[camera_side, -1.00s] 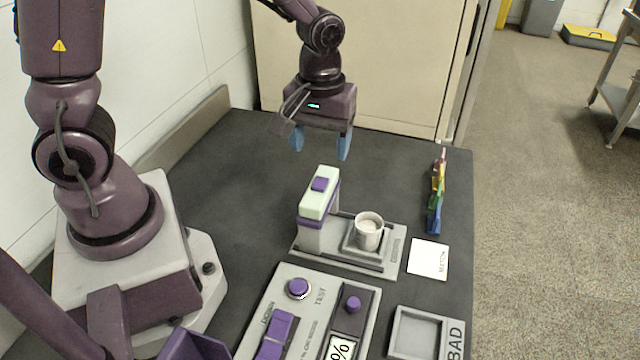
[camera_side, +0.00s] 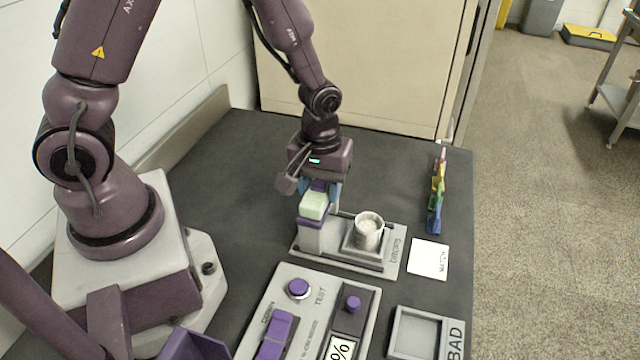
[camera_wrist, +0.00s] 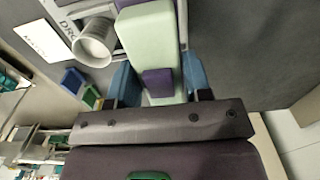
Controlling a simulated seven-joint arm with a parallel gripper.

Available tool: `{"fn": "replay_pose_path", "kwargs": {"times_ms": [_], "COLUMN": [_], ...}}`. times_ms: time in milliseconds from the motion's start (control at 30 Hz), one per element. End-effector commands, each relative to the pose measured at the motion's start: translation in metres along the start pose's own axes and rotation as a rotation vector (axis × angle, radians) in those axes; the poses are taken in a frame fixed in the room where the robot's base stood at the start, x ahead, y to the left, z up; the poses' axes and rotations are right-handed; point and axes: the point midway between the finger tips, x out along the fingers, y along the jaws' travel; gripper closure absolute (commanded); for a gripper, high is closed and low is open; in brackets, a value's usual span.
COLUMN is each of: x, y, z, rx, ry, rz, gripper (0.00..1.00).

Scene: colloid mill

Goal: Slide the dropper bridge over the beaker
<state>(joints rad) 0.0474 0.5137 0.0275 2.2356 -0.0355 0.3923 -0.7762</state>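The dropper bridge (camera_side: 314,206), with a pale green top on a purple and grey post, stands at the left end of a grey base. The beaker (camera_side: 368,231), a small pale cup with whitish contents, stands upright on that base to its right. The bridge is beside the beaker, not above it. My gripper (camera_side: 319,190) is low over the bridge with blue fingers astride its top. In the wrist view the bridge (camera_wrist: 150,38) and its purple knob (camera_wrist: 157,82) lie between the spread fingers (camera_wrist: 159,78). The beaker (camera_wrist: 95,42) is left of them. Finger contact is unclear.
A control panel (camera_side: 275,282) with purple buttons lies in front. A white card (camera_side: 428,257) lies to the right, with a row of coloured pieces (camera_side: 437,195) behind it. A grey tray (camera_side: 416,333) marked BAD is at front right. The table behind the base is clear.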

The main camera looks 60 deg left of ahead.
Motion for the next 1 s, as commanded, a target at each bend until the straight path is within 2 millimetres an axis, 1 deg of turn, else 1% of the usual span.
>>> {"fn": "replay_pose_path", "kwargs": {"times_ms": [33,67,100,167,200,267,367,600,700,800,1000], "x": [0.0,0.0,0.0,0.0,0.0,0.0,0.0,0.0,0.0,0.0,-0.001], "y": [0.0,0.0,0.0,0.0,0.0,0.001,0.013,0.07,0.086,0.094,0.097], "z": [0.0,0.0,0.0,0.0,0.0,0.0,0.0,-0.001,-0.001,-0.001,0.0], "rx": [0.0,0.0,0.0,0.0,0.0,0.001,0.004,0.005,0.004,0.002,0.001], "ry": [0.0,0.0,0.0,0.0,0.0,0.0,0.001,0.002,0.002,0.002,0.003], "rz": [0.0,0.0,0.0,0.0,0.0,0.0,0.001,0.001,0.001,0.001,0.007], "gripper": [0.66,0.73,0.82,0.96,1.0,1.0,1.0,1.0,1.0,1.0,1.0]}}
